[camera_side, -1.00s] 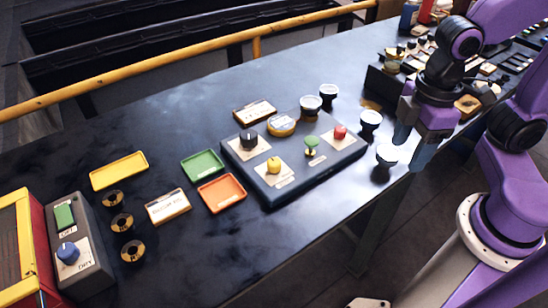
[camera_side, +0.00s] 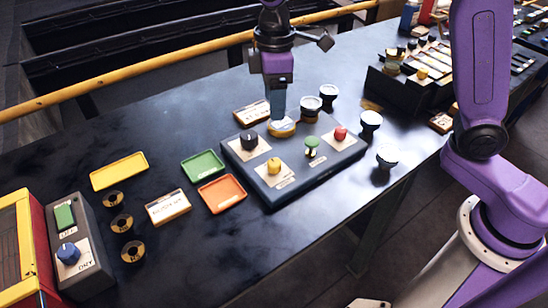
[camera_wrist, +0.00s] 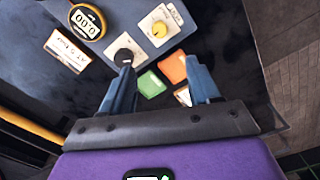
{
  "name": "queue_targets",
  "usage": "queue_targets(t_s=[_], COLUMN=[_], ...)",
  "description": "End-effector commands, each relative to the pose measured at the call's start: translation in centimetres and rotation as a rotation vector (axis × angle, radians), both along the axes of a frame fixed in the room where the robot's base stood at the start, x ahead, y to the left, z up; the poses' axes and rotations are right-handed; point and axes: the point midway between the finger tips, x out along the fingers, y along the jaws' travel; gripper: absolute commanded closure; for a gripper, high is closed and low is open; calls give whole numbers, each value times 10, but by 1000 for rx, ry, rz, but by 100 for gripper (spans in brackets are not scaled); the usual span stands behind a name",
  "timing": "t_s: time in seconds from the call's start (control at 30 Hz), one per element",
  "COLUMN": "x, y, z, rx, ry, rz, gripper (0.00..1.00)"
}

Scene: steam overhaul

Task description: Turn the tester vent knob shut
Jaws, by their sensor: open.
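The tester is a dark grey box (camera_side: 262,190) in the middle of the bench. On it are a black knob (camera_side: 249,140), a yellow knob (camera_side: 274,166), a green knob (camera_side: 312,142) and a red knob (camera_side: 340,133). Their labels are too small to read, so I cannot tell which is the vent knob. My gripper (camera_side: 278,114) hangs open and empty, in the side view in front of the yellow-ringed gauge. In the wrist view the black knob (camera_wrist: 124,57) lies by the tip of the left finger, and the yellow knob (camera_wrist: 158,28) is beyond the fingertips (camera_wrist: 160,66).
The gauge (camera_wrist: 88,22) reads zeros, beside a labelled block (camera_wrist: 68,50). Several dark cups with pale tops (camera_side: 371,120) stand right of the tester. Green (camera_side: 203,165), orange (camera_side: 222,193) and yellow (camera_side: 118,171) trays lie left. A yellow rail (camera_side: 180,62) runs behind.

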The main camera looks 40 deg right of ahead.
Motion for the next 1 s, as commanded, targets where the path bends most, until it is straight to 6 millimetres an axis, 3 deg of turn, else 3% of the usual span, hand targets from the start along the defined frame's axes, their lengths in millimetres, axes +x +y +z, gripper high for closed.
queue_targets(t_s=[0.27, 1.0], x=[1, 1], y=[0, 0], z=[-26, -157], rx=[-3, -2], ry=[4, 2], rz=[-1, -1], gripper=[39, 39])
